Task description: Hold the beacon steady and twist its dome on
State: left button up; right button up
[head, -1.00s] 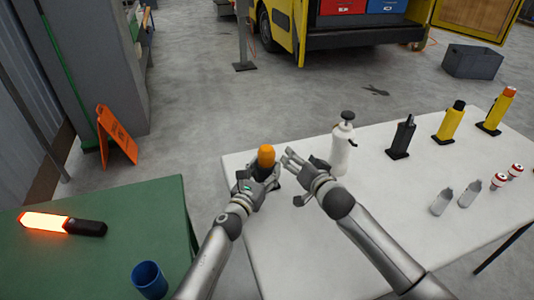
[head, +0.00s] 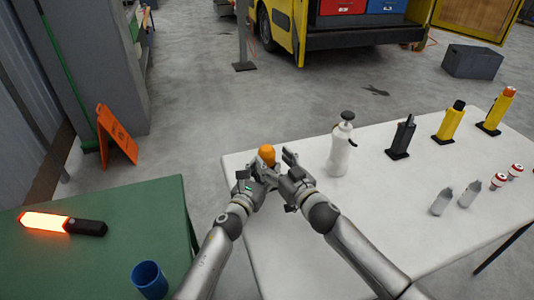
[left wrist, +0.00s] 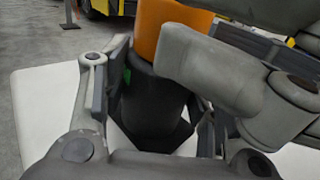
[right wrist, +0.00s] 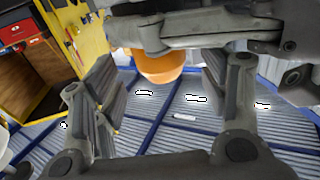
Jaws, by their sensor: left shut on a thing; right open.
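The beacon has an orange dome (head: 267,153) on top of a black body (left wrist: 150,100). My right gripper (head: 288,165) is open at the dome's right side in the head view. In the right wrist view the dome (right wrist: 160,66) shows between and beyond the open fingers, partly covered by a grey gripper part. The seam between dome and body is largely hidden by a right finger in the left wrist view.
A white spray bottle (head: 341,148) stands just right of my right gripper on the white table (head: 330,220). Black and yellow devices and small bottles stand farther right. A green table (head: 110,205) at left holds a glowing baton (head: 45,221) and blue cup (head: 149,280).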

aim_at(268, 153)
jog(key=shift+x, duration=2.1)
jog(key=c, duration=1)
jog(key=shift+c, duration=0.2)
jog(key=shift+n+y, duration=0.3)
jog(key=n+g+y, duration=0.3)
jog(key=shift+g+y, duration=0.3)
jog(key=shift+y, duration=0.1)
jog(key=shift+w+n+g+y, duration=0.15)
jog(key=shift+n+g+y, duration=1.35)
jog(key=shift+g, duration=0.6)
jog(key=shift+f+n+g, duration=0.1)
jog(key=shift+n+g, duration=0.3)
jog(key=shift+n, duration=0.1)
jog(key=shift+d, duration=0.15)
